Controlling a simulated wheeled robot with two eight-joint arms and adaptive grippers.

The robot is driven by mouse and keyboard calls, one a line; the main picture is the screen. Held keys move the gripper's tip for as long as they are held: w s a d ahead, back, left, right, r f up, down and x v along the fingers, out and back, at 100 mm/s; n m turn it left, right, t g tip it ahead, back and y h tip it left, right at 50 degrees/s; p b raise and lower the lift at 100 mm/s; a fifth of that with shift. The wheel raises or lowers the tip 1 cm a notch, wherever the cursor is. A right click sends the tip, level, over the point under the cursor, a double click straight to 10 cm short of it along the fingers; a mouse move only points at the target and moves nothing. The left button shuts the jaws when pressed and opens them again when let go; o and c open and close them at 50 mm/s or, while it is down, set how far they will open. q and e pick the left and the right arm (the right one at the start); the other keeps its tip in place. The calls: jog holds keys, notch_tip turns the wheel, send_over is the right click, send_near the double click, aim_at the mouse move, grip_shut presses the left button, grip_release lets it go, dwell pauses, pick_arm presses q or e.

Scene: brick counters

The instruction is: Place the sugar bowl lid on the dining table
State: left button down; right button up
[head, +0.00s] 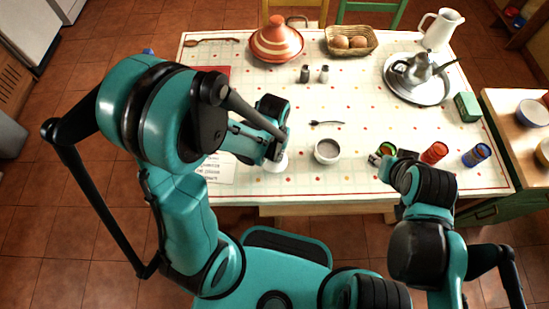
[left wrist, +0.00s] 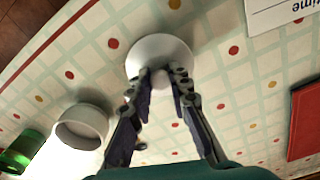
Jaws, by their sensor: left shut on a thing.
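The sugar bowl lid (head: 277,166) is a small white disc with a knob, near the front edge of the dining table (head: 365,190). My left gripper (head: 275,153) is above it. In the left wrist view, the lid (left wrist: 160,53) lies between the fingertips of my left gripper (left wrist: 161,75), which are shut on its knob. I cannot tell whether the lid touches the cloth. The open sugar bowl (head: 327,151) stands to its right, and it also shows in the left wrist view (left wrist: 82,127). My right gripper (head: 375,159) is over the table's front right; its fingers are too small to read.
A fork (head: 327,122) lies behind the bowl. A red glass (head: 434,153) and a blue glass (head: 475,155) stand at the right. A printed card (head: 216,169) lies left of the lid. Shakers (head: 305,73) and a tagine (head: 276,43) stand farther back. The table's middle is mostly clear.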

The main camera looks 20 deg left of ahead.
pick_arm(q)
notch_tip(320, 180, down, 2)
jog(key=shift+f+b, duration=0.25)
jog(key=shift+b, duration=0.15)
jog(key=shift+r, duration=0.1)
jog(key=shift+f, duration=0.2)
jog(key=c, duration=1.4)
grip_release()
jog(key=shift+r, duration=0.15)
